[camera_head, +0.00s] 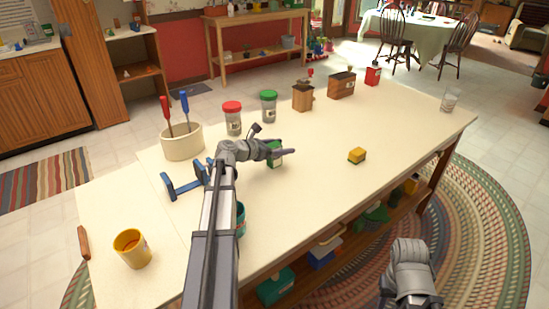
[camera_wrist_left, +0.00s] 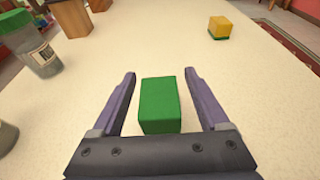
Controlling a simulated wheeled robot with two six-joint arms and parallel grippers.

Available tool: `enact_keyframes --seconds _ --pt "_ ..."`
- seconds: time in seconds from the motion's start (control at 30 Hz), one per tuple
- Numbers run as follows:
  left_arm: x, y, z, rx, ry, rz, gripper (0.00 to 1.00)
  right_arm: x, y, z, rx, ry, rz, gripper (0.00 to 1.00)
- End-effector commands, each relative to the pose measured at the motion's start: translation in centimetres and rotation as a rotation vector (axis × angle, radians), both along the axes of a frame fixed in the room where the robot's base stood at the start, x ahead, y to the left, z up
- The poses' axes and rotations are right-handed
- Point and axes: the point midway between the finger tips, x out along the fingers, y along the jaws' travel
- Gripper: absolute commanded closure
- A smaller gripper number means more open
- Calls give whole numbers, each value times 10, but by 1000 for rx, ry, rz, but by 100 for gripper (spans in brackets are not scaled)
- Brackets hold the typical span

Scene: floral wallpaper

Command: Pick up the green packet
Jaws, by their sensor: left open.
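The green packet (camera_head: 275,157) stands on the cream table, partly hidden behind my left gripper (camera_head: 284,150) in the head view. In the left wrist view the green packet (camera_wrist_left: 158,104) lies between the two fingers of my left gripper (camera_wrist_left: 159,88). The fingers are open, with a gap on each side of the packet. My right gripper (camera_head: 414,296) is at the bottom right of the head view, beyond the table's edge, and its fingers are not clear.
A yellow and green block (camera_head: 357,155) sits to the right on the table (camera_head: 330,200). Jars with red (camera_head: 232,118) and green (camera_head: 269,105) lids stand behind. A crock (camera_head: 182,143) with tools, a blue stand (camera_head: 185,185) and a yellow mug (camera_head: 132,248) are left. The middle right is clear.

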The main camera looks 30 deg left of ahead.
Motion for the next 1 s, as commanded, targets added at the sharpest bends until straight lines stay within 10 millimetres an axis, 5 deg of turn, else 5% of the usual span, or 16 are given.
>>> enact_keyframes --seconds 0.17,0.83,1.0 --pt "0 0 1 0 0 1 22 0 0 0 0 0 0 56" --pt "-1 0 0 0 0 1 97 0 0 0 0 0 0 56" --pt "-1 0 0 0 0 1 100 0 0 0 0 0 0 56"
